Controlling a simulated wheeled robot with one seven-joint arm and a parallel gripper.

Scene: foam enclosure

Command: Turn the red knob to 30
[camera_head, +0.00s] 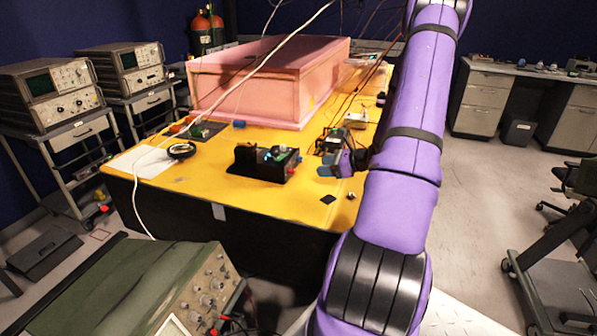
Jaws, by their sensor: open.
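A small black device (262,166) sits on the yellow tabletop, with dials or lit parts on its top. A small red part (291,171), which may be the red knob, shows at its right end. Any scale or number on it is too small to read. My gripper (325,165) is just to the right of the device, low over the table. Its blue-grey fingertips point left towards the device and stand apart, with nothing seen between them. The gap between the fingertips and the red part looks small, but I cannot tell its depth.
A pink foam enclosure (245,95) stands on the yellow table (190,205) behind the device. Another black device (331,138) is just behind my gripper. A round black item (181,150) with a white cable lies at left. A green instrument (150,285) stands in the foreground.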

